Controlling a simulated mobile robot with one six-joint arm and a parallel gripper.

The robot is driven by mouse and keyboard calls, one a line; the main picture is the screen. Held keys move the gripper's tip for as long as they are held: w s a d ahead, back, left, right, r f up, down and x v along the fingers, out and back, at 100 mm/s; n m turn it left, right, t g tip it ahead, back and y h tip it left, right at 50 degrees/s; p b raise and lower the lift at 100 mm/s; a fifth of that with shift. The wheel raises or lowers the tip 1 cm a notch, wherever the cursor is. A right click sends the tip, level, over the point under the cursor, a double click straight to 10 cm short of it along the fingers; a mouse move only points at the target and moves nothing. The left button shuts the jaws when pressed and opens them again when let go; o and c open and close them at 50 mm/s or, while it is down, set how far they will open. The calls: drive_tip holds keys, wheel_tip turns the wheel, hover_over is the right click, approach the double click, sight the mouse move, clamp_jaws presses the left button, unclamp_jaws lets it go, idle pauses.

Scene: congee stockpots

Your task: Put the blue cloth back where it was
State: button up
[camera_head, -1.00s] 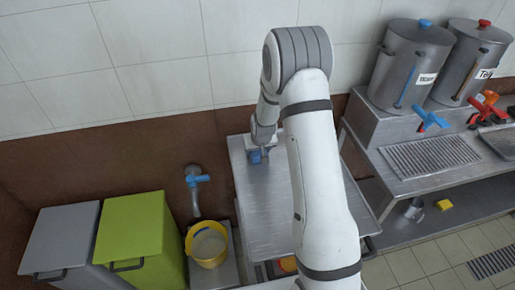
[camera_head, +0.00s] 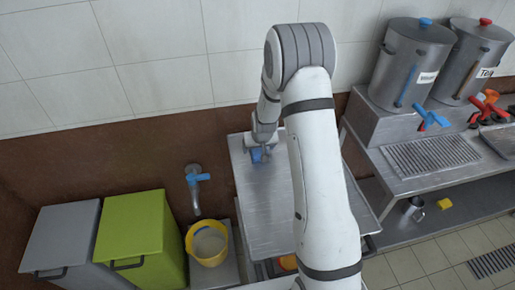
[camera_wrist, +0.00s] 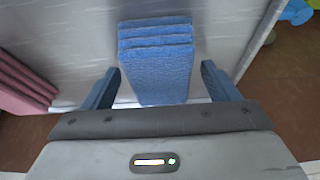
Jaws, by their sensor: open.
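The blue cloth (camera_wrist: 158,65) is folded in layers and lies on the steel table, between and just ahead of my open fingers in the wrist view. It also shows in the head view (camera_head: 258,156) near the table's back left corner. My gripper (camera_wrist: 160,88) is open, with a blue-padded finger on each side of the cloth and a visible gap on the right side. In the head view my gripper (camera_head: 262,148) is small and partly hidden by my arm. The steel table (camera_head: 262,205) bears the cloth.
A folded pink cloth (camera_wrist: 25,85) lies to the left in the wrist view. A wall tap (camera_head: 197,178) stands over a yellow bucket (camera_head: 190,243), left of the table. Grey and green bins (camera_head: 140,235) stand further left. Two stockpots (camera_head: 410,65) stand on the right counter.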

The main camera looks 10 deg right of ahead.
drive_tip(key=s+r+b, duration=0.2)
drive_tip(key=s+r, duration=1.7)
drive_tip(key=r, duration=0.3)
drive_tip(key=s+r+g, duration=0.1)
drive_tip(key=s+r, duration=0.2)
drive_tip(key=s, duration=1.2)
drive_tip(key=shift+a+r, duration=0.25)
idle(0.7)
